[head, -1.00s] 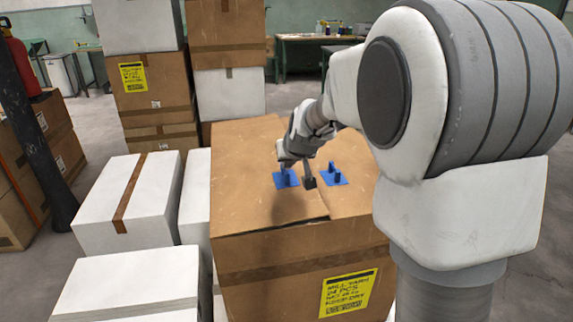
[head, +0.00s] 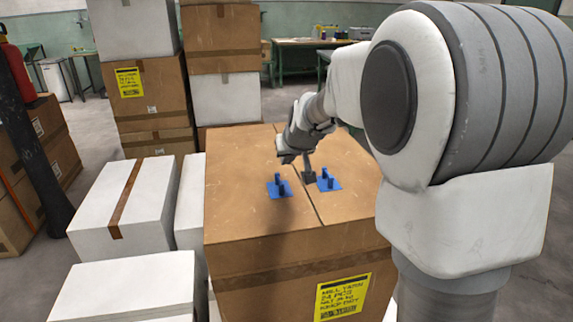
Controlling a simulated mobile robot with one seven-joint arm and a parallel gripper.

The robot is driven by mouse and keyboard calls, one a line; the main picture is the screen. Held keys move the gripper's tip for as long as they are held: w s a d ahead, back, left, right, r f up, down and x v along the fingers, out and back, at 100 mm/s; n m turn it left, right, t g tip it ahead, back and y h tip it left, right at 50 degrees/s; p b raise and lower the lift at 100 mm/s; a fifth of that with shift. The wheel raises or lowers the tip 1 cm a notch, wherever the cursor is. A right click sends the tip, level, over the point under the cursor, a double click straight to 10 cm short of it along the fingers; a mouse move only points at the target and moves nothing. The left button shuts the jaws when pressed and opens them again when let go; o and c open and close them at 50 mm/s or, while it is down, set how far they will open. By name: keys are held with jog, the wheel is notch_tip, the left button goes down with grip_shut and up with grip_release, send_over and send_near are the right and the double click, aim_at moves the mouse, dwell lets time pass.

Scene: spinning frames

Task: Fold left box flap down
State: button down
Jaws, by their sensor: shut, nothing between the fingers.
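The large brown cardboard box (head: 290,280) stands in front of me, with its two top flaps meeting at a narrow seam. The left flap (head: 240,165) looks flat, level with the right flap (head: 350,205). A blue handle (head: 279,188) sits on the left flap near the seam, and another blue handle (head: 329,182) sits on the right flap. My gripper (head: 308,176) is shut and empty, low over the seam between the two handles. I cannot tell whether its tip touches the box top.
White boxes (head: 115,205) stand close on the left. Stacked brown and white boxes (head: 155,90) rise behind. A dark post (head: 35,150) stands at far left. A green workbench (head: 300,45) is at the back. My arm hides the area on the right.

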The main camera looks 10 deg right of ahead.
jog(key=s+a+r+g+p, duration=0.1)
jog(key=s+r+p, duration=0.1)
jog(key=s+r, duration=0.5)
jog(key=s+r+p, duration=0.2)
jog(key=s+r, duration=0.2)
jog(key=s, duration=0.8)
jog(key=s+f+g+p, duration=0.1)
jog(key=s+p, duration=0.3)
jog(key=s, duration=1.1)
jog(key=shift+s+a+f+g, duration=0.3)
jog(key=shift+s+a+g, duration=0.1)
jog(key=shift+g, duration=0.2)
jog(key=shift+a, duration=0.15)
